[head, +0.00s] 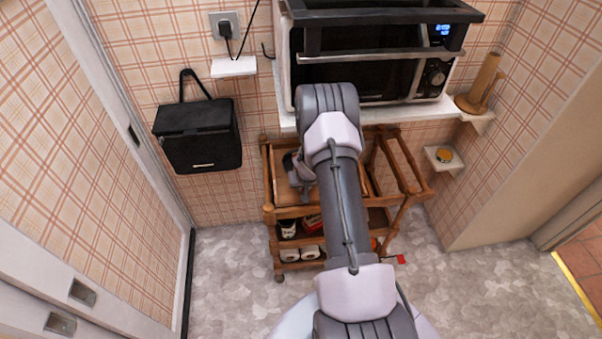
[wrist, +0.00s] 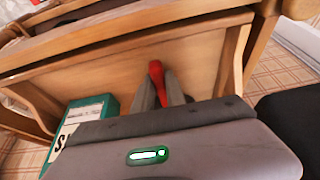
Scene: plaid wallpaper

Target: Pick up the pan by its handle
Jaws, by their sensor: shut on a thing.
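My gripper (wrist: 160,92) shows in the wrist view with its grey fingers shut on a red handle (wrist: 156,71), which I take to be the pan's handle. The handle's red end sticks up between the fingers, in front of a wooden surface. The rest of the pan is hidden behind my gripper's body. In the head view my arm reaches over the wooden cart (head: 268,212), and my fingers and the held handle cannot be made out there.
A green box with a white label (wrist: 90,122) lies close beside my gripper. White rolls (head: 300,253) sit on the cart's lower shelf. A microwave (head: 365,75) stands on a shelf above, and a black bag (head: 200,140) hangs left. Floor (head: 480,280) is clear to the right.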

